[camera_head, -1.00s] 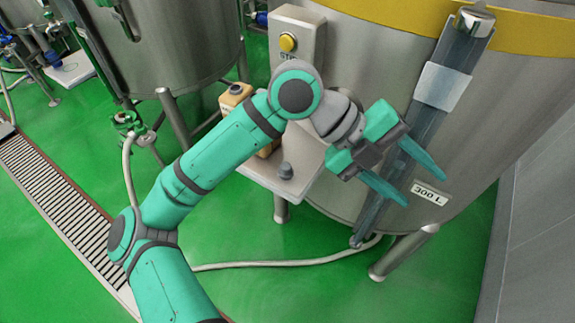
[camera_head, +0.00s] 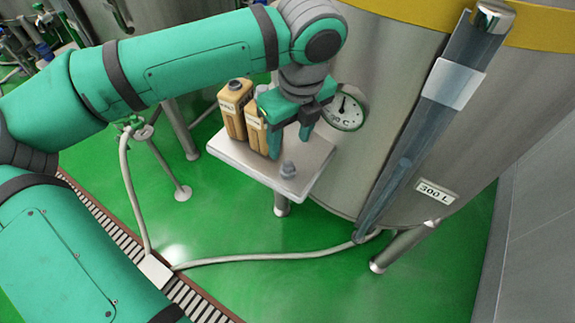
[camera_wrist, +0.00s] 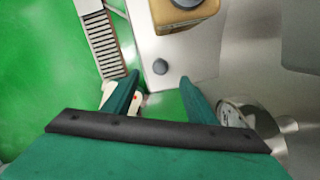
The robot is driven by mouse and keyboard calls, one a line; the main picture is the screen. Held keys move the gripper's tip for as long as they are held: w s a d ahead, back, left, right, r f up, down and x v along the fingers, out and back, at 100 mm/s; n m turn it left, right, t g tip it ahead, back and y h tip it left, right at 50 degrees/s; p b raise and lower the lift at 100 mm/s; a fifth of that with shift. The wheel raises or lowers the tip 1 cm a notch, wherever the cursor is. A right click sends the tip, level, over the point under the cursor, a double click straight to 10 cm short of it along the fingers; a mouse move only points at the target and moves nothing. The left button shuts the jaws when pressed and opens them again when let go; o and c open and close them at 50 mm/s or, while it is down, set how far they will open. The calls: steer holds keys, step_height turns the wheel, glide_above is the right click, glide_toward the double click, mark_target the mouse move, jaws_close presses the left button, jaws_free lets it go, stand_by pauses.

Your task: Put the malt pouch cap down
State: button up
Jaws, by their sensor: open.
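A small dark grey cap-like piece (camera_head: 288,170) stands on the front part of a pale metal shelf (camera_head: 318,158). It also shows in the wrist view (camera_wrist: 160,67), lying on the shelf just beyond my fingertips. I take it for the malt pouch cap. My gripper (camera_head: 290,146) points down over the shelf, open, with nothing visible between its fingers. In the wrist view its fingers (camera_wrist: 161,78) spread on either side of the cap's line. Contact cannot be told. Two tan pouches (camera_head: 234,112) stand at the shelf's left and back; my left finger partly covers the nearer one.
A round dial gauge (camera_head: 345,112) sits on the tank wall right of my gripper. The big steel tank (camera_head: 390,60) with its sloping sight tube (camera_head: 425,120) stands behind. A hose (camera_head: 270,257) runs over the green floor. The shelf's front right is bare.

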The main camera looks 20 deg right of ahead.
mark_target(289, 165)
step_height(289, 165, down, 4)
steer(key=shift+w+r, duration=0.1)
steer(key=shift+a+f, duration=0.2)
steer(key=shift+f, duration=0.25)
steer(key=shift+w+d+f, duration=0.1)
steer(key=shift+f, duration=1.15)
steer(key=shift+w+d+f, duration=0.1)
steer(key=shift+f, duration=1.15)
jaws_close()
